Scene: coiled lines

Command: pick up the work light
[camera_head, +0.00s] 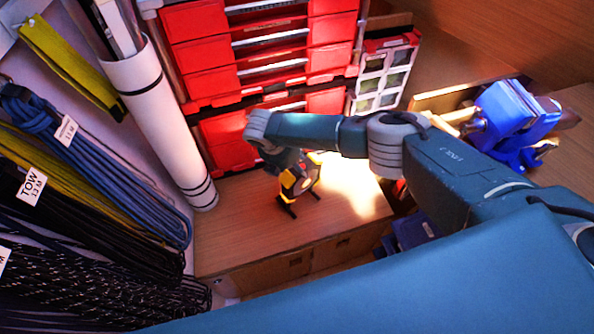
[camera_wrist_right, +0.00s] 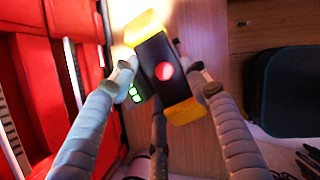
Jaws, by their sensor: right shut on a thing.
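The work light (camera_head: 300,181) is yellow and black with dark legs. In the head view it is at the wooden bench top, below my right arm's end, with a bright patch beside it. In the right wrist view the work light (camera_wrist_right: 152,52) shows a red round button, green indicator lamps and a glow at its upper end. My right gripper (camera_wrist_right: 162,78) has a grey finger on each side of it and is shut on it. In the head view my wrist hides most of that gripper. I cannot tell whether the legs touch the bench. My left gripper is not in view.
Red drawers (camera_head: 205,55) stand behind the bench (camera_head: 240,235). A white tube (camera_head: 160,110) leans at the left, near hanging coiled lines (camera_head: 90,170). A blue tool (camera_head: 510,115) is at the right. A dark case (camera_wrist_right: 290,100) shows in the wrist view.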

